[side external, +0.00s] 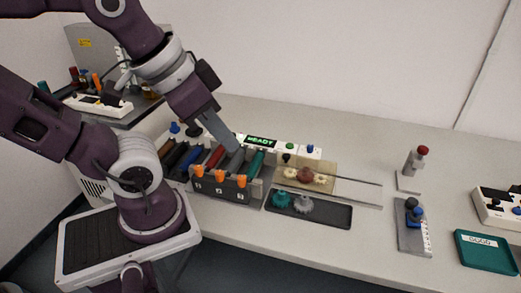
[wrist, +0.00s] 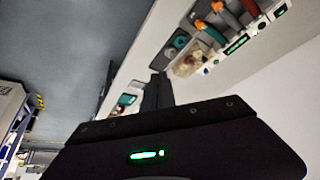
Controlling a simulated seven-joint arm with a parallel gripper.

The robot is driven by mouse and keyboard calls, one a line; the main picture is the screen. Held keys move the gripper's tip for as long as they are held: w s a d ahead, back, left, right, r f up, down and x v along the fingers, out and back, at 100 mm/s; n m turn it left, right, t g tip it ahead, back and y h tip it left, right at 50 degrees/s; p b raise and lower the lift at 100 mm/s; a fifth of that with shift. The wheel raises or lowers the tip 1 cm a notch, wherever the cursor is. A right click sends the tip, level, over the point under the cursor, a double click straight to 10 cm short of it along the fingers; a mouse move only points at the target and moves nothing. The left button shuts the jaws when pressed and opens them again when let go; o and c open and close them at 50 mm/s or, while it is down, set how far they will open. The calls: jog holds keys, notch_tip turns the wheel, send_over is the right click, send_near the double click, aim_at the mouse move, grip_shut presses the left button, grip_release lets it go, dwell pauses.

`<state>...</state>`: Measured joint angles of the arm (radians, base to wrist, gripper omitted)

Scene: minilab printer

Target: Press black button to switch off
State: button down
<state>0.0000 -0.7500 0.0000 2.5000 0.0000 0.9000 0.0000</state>
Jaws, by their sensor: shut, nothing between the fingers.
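The minilab printer stands in the middle of the bench in the side view, with a lit green READY display (side external: 262,141). Right of the display are a green button (side external: 289,146) and a blue button (side external: 310,149). A small black knob or button (side external: 286,157) shows just below the green one. My gripper (side external: 236,148) is shut and empty, pointing down over the printer's cartridges, left of the display. I cannot tell whether it touches them. In the wrist view my gripper (wrist: 157,76) points up the picture, and the display (wrist: 237,44) shows at upper right.
Coloured cartridges with orange clips (side external: 212,170) fill the printer's left part. A dark tray (side external: 325,211) with teal and grey gears lies in front. A red-topped post (side external: 416,162), a grey block (side external: 413,230) and a teal tray (side external: 487,252) stand right.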

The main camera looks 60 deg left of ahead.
dwell(0.5)
jog(key=w+a+n+t+y, duration=0.1)
jog(key=w+a+n+y, duration=0.25)
jog(key=w+a, duration=0.55)
jog(key=w+a+n+y, duration=0.3)
jog(key=w+a+n, duration=0.25)
jog(key=a, duration=0.75)
jog(key=a+f+n+t+h, duration=0.1)
jog(key=a+f+n, duration=0.4)
jog(key=a+f, duration=0.9)
jog(key=shift+s+a+t+h, duration=0.3)
jog(key=shift+s+a+h, duration=0.1)
jog(key=shift+h, duration=0.25)
jog(key=shift+f, duration=0.1)
jog(key=shift+f, duration=4.25)
jog(key=shift+f, duration=0.15)
